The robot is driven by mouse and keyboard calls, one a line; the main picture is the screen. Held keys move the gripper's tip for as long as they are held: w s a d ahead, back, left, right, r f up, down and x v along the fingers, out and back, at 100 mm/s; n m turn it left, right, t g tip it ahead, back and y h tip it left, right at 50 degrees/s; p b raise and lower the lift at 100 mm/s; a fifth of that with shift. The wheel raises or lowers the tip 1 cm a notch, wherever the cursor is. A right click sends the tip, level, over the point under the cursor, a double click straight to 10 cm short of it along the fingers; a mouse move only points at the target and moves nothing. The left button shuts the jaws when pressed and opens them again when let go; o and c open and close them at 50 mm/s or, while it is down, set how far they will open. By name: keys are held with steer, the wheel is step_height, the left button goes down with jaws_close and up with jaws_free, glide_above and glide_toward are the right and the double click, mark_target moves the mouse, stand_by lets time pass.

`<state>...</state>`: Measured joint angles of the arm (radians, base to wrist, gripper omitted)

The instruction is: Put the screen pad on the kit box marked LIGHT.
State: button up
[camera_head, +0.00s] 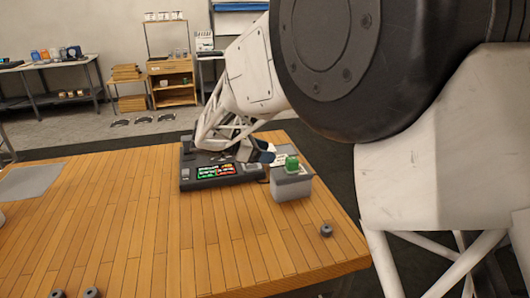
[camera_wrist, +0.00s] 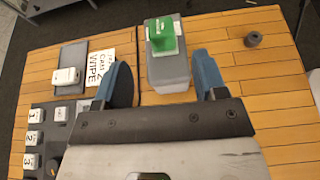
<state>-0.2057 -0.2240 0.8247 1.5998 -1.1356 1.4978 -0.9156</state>
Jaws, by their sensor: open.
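A green block with a raised grip (camera_wrist: 164,37), which looks like the screen pad, sits on a grey box (camera_wrist: 168,72). Both also show in the head view, the green block (camera_head: 292,163) on top of the grey box (camera_head: 292,188) near the table's right edge. My gripper (camera_wrist: 161,62) is open and empty. In the wrist view its blue fingers stand either side of the grey box, with the green block beyond the tips. In the head view my gripper (camera_head: 257,152) is left of the green block. I cannot read a LIGHT mark on any box.
A printed card reading WIPE (camera_wrist: 98,75) lies beside the box. A small dark cylinder (camera_head: 326,230) stands near the right edge. The table's middle is clear.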

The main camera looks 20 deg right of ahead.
steer(key=s+a+r+m+t+y, duration=0.1)
steer(key=s+m+y, duration=0.5)
steer(key=s, duration=1.3)
steer(key=s+a+r+m+t+y, duration=0.1)
steer(key=s+r+m+y, duration=0.1)
steer(key=s+m+y, duration=0.5)
steer(key=s+m, duration=0.5)
steer(key=s, duration=0.7)
steer(key=shift+t+y, duration=0.3)
